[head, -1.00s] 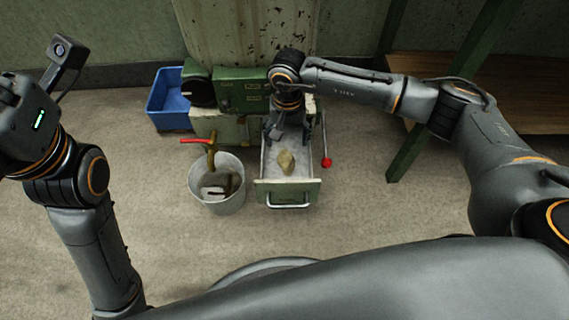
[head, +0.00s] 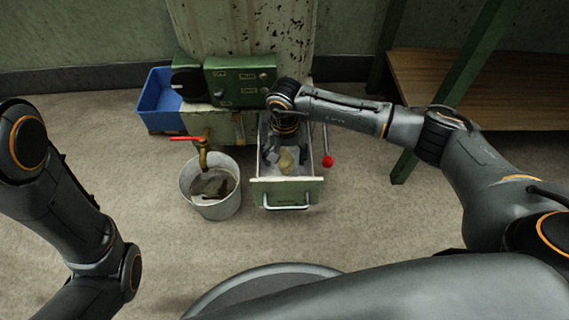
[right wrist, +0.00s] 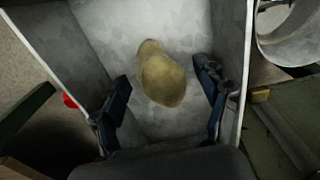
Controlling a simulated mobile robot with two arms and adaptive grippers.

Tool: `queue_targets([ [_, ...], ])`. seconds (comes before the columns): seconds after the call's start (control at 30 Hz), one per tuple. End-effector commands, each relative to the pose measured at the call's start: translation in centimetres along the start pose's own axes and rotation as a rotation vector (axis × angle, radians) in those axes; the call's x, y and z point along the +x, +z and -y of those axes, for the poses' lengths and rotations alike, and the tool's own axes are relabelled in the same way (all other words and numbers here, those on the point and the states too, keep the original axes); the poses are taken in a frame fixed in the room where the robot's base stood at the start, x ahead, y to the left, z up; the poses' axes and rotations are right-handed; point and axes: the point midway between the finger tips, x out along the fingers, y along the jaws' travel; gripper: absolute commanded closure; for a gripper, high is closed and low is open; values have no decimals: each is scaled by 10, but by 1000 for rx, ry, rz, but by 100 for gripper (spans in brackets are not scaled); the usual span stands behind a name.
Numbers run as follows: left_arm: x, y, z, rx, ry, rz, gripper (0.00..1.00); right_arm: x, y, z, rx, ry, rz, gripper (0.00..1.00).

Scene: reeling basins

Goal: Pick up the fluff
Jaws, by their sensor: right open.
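The fluff (head: 286,160) is a small tan, rounded lump lying on the metal floor of the open drawer (head: 286,192). In the right wrist view the fluff (right wrist: 161,73) lies ahead of and between my spread fingers, not touching either. My right gripper (head: 285,157) is open and reaches down into the drawer, close to the fluff and partly covering it in the head view. It also shows in the right wrist view (right wrist: 165,98), with a finger near each side wall. My left arm is at the left of the head view, but its gripper is out of the picture.
A metal bucket (head: 222,206) stands left of the drawer, under a brass tap with a red handle (head: 187,138). A red-knobbed lever (head: 327,161) is close by the drawer's right side. A blue bin (head: 156,103) and a green control box (head: 240,82) are behind.

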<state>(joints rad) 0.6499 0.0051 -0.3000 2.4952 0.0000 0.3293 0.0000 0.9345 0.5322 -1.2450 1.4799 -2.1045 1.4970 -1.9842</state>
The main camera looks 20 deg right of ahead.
Motion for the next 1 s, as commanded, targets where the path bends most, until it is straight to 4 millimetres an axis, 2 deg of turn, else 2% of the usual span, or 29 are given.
queue_targets([
  [0.23,1,0,0,0,1,-1,79,0,0,0,0,-1,0,28],
  [0.47,1,0,0,0,1,-1,79,0,0,0,0,-1,0,75],
  [0.8,2,0,0,0,1,-2,79,-2,0,0,0,-1,-1,75],
  [0.97,6,2,2,-1,-2,-3,79,-13,-1,0,0,-2,-2,75],
  [1.0,2,7,3,-3,-8,17,79,-19,-1,1,0,-2,-2,75],
])
